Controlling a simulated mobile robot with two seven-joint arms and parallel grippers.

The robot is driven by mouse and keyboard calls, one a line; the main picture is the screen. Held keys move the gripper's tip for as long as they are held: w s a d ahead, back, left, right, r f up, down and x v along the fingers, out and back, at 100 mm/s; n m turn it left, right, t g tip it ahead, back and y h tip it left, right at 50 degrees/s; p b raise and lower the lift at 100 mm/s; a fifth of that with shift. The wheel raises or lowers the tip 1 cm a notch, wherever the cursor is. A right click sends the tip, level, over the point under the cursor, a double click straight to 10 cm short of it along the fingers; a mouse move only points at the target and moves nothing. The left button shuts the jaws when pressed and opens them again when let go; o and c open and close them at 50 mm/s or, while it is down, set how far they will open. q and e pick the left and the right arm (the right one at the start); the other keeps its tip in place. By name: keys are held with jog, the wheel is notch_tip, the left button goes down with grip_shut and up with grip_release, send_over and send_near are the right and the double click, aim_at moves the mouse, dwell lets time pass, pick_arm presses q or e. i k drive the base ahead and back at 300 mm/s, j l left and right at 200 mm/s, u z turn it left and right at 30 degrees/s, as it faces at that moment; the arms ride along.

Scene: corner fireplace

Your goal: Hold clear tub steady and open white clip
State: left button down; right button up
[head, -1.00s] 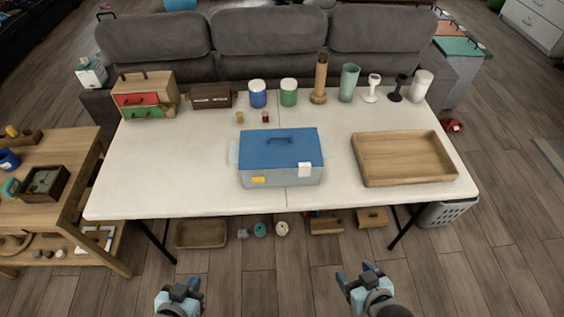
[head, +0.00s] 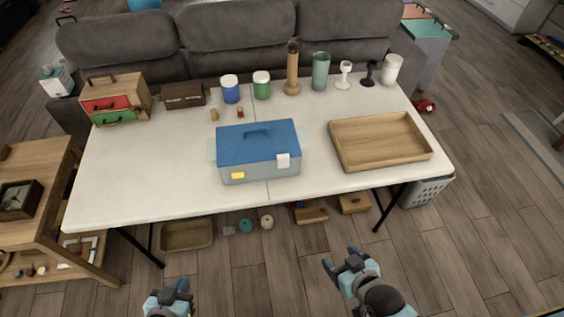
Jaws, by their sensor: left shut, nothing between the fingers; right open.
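The clear tub (head: 259,173) has a blue lid (head: 258,143) with a handle and stands on the white table, near its front edge. The white clip (head: 283,161) is on the right of its front face, and a yellow clip (head: 238,176) is on the left. My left gripper (head: 170,294) is shut and empty, low in the picture, in front of the table and below the tub. My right gripper (head: 343,262) is open and empty, in front of the table, to the lower right of the tub. Neither touches the tub.
A wooden tray (head: 381,141) lies right of the tub on the white table (head: 140,180). A drawer box (head: 115,100), brown case (head: 184,95), jars, a wooden cylinder and cups line the back. A wooden side table (head: 35,200) stands left. The table's left front is clear.

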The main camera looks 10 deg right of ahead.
aim_at(283, 160)
jog(key=i+j+z, duration=0.1)
jog(key=j+z, duration=0.3)
jog(key=j, duration=0.3)
jog(key=j+z, duration=0.35)
jog(key=j, duration=0.4)
jog(key=k+j+z, duration=0.1)
jog(key=j+z, duration=0.3)
jog(key=j, duration=0.3)
